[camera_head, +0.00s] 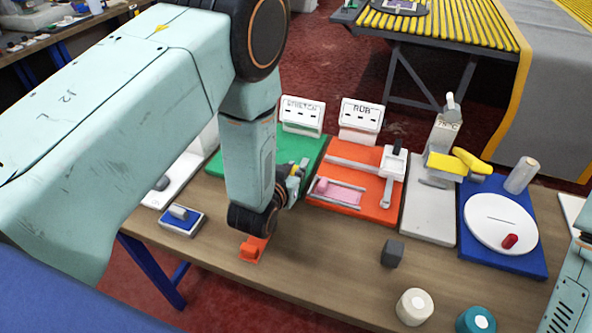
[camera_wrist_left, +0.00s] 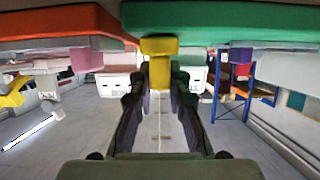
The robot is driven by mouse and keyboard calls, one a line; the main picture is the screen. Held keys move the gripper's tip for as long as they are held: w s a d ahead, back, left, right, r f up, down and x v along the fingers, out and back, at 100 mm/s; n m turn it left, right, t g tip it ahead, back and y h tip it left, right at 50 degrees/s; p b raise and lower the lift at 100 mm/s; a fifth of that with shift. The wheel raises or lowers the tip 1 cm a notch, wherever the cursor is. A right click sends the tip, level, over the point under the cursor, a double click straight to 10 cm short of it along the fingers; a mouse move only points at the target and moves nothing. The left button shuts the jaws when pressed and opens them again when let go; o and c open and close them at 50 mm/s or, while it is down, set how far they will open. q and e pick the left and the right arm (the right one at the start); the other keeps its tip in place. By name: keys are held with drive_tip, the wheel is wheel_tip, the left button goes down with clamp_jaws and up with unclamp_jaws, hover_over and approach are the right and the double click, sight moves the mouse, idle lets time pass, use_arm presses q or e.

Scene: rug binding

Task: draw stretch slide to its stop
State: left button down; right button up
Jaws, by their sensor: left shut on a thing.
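The stretch station is a green board (camera_head: 262,148) with a white sign marked STRETCH (camera_head: 302,115) at its back. My left arm hides much of the board. My left gripper (camera_head: 294,181) is at the board's front right corner, beside the orange board. A yellow handle (camera_head: 295,169) shows at its fingers. In the left wrist view, the left gripper (camera_wrist_left: 159,82) has its fingers shut on the yellow handle (camera_wrist_left: 158,48), near the green board's edge (camera_wrist_left: 225,20). The slide itself and its stop are hidden. My right gripper is out of view.
A grey-white board (camera_head: 428,215) and a blue board (camera_head: 540,262) follow. A dark cube (camera_head: 392,253), an orange block (camera_head: 252,248) and a blue-topped block (camera_head: 181,220) stand near the front edge.

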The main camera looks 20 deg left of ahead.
use_arm(q)
drive_tip(key=shift+d, duration=0.2)
drive_tip(key=c, duration=1.3)
unclamp_jaws()
drive_tip(key=shift+d, duration=0.1)
drive_tip(key=shift+a, duration=0.2)
drive_tip(key=v, duration=1.2)
drive_tip(key=shift+s, duration=0.1)
